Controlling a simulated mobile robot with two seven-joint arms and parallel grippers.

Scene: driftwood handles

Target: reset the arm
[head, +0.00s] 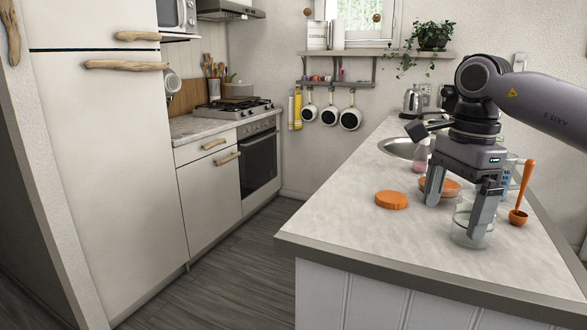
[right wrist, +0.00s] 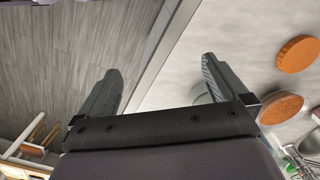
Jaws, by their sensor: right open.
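My right arm reaches in from the right in the head view. Its gripper (head: 455,218) points down over the counter and is open, with nothing held. One finger overlaps a clear glass (head: 462,232) near the counter's front; I cannot tell whether they touch. My left gripper is not in view.
On the counter (head: 340,215) are an orange lid (head: 392,200), a round orange-rimmed item (head: 440,186) partly behind the gripper, an orange spoon in a holder (head: 522,195) and a sink (head: 402,147). The counter's front left is clear. The fridge (head: 105,170) and stove (head: 232,108) stand left across open floor.

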